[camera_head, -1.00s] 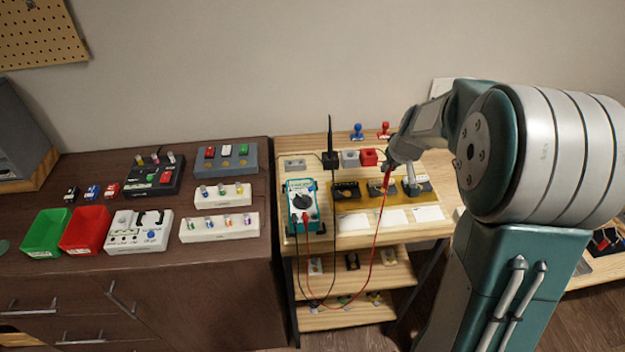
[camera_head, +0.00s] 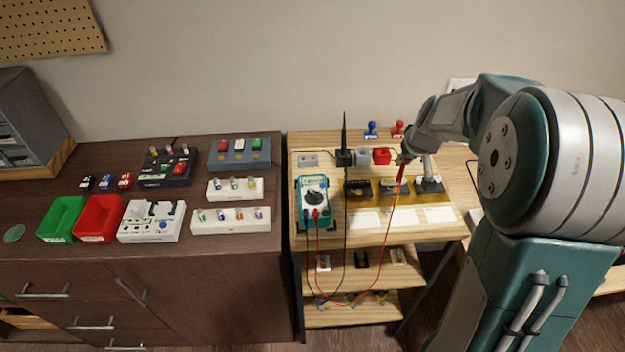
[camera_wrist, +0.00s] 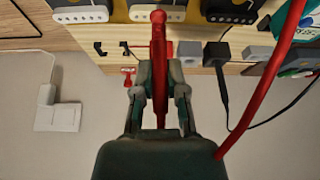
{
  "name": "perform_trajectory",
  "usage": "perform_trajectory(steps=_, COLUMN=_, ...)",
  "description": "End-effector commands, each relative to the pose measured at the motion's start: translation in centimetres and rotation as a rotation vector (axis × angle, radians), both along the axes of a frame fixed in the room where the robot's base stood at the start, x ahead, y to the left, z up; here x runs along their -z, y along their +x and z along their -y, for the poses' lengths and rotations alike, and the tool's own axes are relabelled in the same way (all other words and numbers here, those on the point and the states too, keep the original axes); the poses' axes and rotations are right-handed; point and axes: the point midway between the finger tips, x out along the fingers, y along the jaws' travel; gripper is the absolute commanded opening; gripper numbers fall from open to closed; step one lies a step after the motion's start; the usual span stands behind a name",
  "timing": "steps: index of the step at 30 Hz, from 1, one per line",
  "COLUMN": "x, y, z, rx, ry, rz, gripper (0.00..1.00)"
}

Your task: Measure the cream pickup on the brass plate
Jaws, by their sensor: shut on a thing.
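My gripper (camera_wrist: 160,75) is shut on a red probe (camera_wrist: 158,45). In the head view the gripper (camera_head: 405,160) is above the back right part of the small wooden bench, and the probe (camera_head: 402,178) points down towards the pickups. A brass-coloured plate (camera_head: 375,201) lies under dark pickup units (camera_head: 357,188) in a row. In the wrist view the probe's round end lies near the middle unit (camera_wrist: 152,4); contact is unclear. A teal and white multimeter (camera_head: 314,203) stands left of the plate, with red and black leads.
A black probe (camera_head: 344,130) stands upright in a dark block (camera_head: 343,158). White cards (camera_head: 362,220) lie in front. The red lead hangs across the bench.

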Motion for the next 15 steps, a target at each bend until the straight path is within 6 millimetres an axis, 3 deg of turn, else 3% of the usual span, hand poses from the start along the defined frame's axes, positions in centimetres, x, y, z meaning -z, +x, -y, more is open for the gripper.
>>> perform_trajectory(steps=15, x=-3.9, y=0.0, z=0.0, rx=0.001, ry=-0.002, rz=0.002, gripper=0.0)
